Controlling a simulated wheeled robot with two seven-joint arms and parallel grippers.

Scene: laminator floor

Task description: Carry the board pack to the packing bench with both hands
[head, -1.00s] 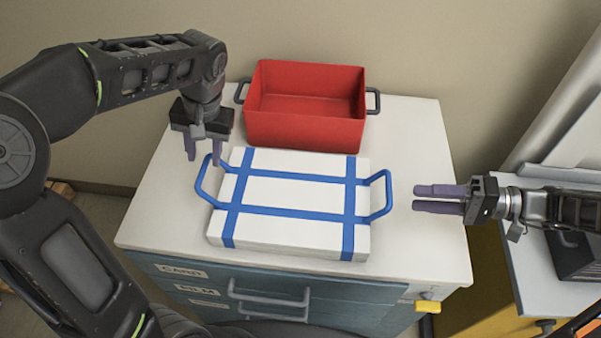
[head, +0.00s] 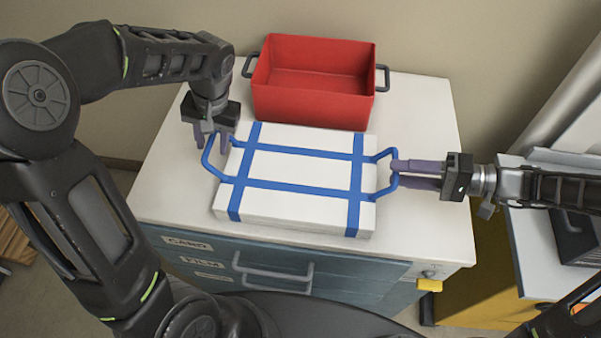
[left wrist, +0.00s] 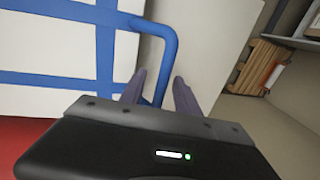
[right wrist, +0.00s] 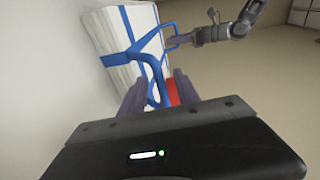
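The board pack (head: 300,170) is a white slab bound with blue straps, lying flat on a white-topped cabinet (head: 420,225). It has a blue loop handle at each side. My left gripper (head: 211,143) is at the left handle (head: 208,165); in the left wrist view its open fingers stand on either side of the handle bar (left wrist: 168,50). My right gripper (head: 393,173) is at the right handle (head: 384,156); in the right wrist view its open fingers stand either side of the blue handle (right wrist: 153,70). I cannot tell which surface is the packing bench.
A red bin (head: 312,105) with dark handles stands just behind the pack. A pale-topped surface (head: 535,265) with dark equipment lies to the right, above a yellow panel.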

